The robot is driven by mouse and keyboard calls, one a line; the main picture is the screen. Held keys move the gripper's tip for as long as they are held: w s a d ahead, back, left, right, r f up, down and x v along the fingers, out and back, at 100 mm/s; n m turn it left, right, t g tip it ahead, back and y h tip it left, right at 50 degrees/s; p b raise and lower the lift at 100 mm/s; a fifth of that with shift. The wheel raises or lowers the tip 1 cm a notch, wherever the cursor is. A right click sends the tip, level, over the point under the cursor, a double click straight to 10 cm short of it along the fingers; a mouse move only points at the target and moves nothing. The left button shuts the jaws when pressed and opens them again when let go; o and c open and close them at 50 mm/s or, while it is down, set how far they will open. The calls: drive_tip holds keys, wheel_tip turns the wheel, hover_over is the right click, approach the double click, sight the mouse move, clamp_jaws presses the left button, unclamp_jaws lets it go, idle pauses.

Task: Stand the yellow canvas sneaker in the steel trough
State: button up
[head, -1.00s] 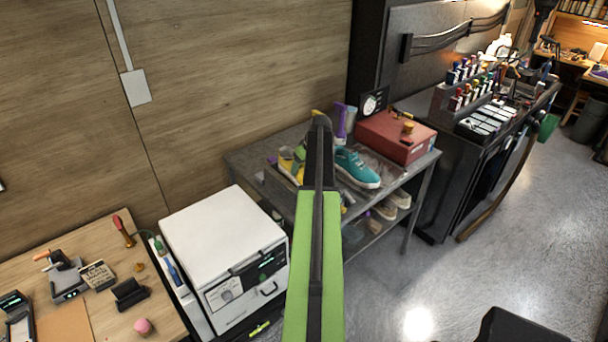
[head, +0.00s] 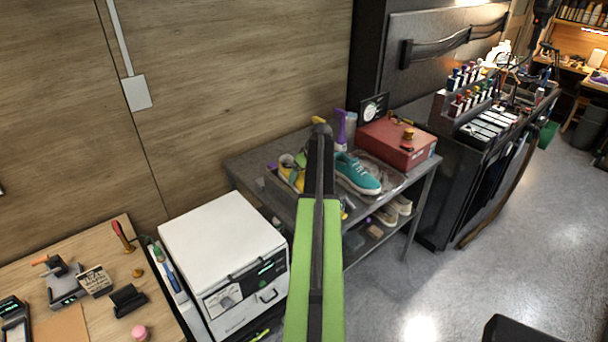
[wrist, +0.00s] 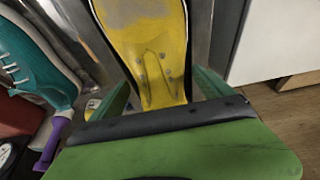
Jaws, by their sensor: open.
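The yellow canvas sneaker (head: 288,172) is on the grey metal table, partly hidden behind my arm in the head view. In the wrist view the yellow sneaker (wrist: 155,45) fills the top middle, between grey metal walls that look like the steel trough (wrist: 203,35). My gripper (wrist: 160,88) is open, with one green finger on each side of the sneaker's near end. I cannot tell whether the fingers touch it. In the head view the gripper is mostly hidden behind my arm.
A teal sneaker (head: 357,174) lies to the right on the table (head: 250,156), near a red box (head: 396,145) and a purple-topped bottle (head: 341,128). A white machine (head: 222,250) stands in front left. More shoes (head: 393,211) sit on the lower shelf.

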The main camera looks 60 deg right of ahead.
drive_tip(key=p+v, duration=1)
drive_tip(key=v, duration=0.1)
drive_tip(key=shift+r, duration=0.4)
drive_tip(key=shift+s, duration=0.15)
drive_tip(key=w+a+n+g+y, duration=0.1)
drive_tip(key=w+a, duration=0.5)
drive_tip(key=a, duration=0.6)
drive_tip(key=w+a+f, duration=0.1)
drive_tip(key=w+a, duration=0.4)
drive_tip(key=a, duration=0.7)
drive_tip(key=w+a+n+g+y, duration=0.1)
drive_tip(key=w+a, duration=0.5)
drive_tip(key=a, duration=0.6)
drive_tip(key=s+a+g, duration=0.1)
drive_tip(key=s+a, duration=0.1)
drive_tip(key=a, duration=1.4)
drive_tip(key=s+a+n+g, duration=0.1)
drive_tip(key=s+a, duration=0.2)
drive_tip(key=a, duration=1.3)
drive_tip(key=shift+f+n+h, duration=0.3)
drive_tip(key=shift+f, duration=0.1)
